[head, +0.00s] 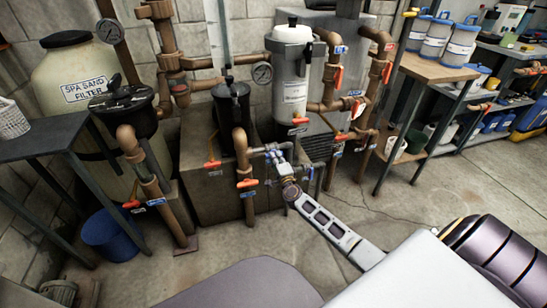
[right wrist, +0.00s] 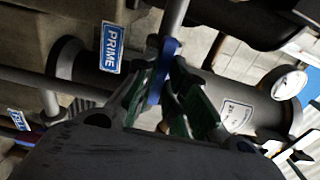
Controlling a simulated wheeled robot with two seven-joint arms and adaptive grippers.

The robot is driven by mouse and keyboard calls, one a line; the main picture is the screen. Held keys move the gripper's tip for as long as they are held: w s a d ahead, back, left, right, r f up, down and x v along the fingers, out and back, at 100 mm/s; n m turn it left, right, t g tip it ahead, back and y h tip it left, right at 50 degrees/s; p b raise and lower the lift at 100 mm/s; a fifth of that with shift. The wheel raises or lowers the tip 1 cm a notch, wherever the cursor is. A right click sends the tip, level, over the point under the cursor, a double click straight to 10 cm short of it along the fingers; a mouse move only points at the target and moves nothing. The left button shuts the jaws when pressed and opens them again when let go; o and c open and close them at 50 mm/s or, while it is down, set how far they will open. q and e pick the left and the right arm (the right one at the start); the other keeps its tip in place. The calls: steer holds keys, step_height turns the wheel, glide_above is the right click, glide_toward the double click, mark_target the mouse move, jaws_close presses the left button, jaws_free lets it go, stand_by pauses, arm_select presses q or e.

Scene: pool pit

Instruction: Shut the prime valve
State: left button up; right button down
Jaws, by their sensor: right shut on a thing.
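The prime valve's blue lever handle (right wrist: 170,52) shows in the right wrist view, beside a blue and white PRIME label (right wrist: 112,47). My right gripper (right wrist: 158,88) has its two green-padded fingers on either side of this handle and is shut on it. The handle lies on a thin grey pipe, and the fingers hide part of it. In the head view my right gripper (head: 279,158) reaches in among the small grey pipes right of the dark strainer pot (head: 231,103). The handle is too small and covered there to make out. My left gripper is not in view.
Orange-handled valves (head: 247,183) sit on brown pipes close to the gripper. A white filter canister (head: 292,75) stands behind it. A spa sand filter (head: 78,75) and blue bucket (head: 108,235) are at left. A wooden bench (head: 440,67) is at right. The right floor is clear.

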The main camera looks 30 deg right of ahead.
steer(key=m+b, duration=0.2)
steer(key=m, duration=1.6)
steer(key=shift+m, duration=0.4)
steer(key=c, duration=1.4)
jaws_free()
steer(key=shift+o, duration=0.2)
steer(key=v, duration=0.7)
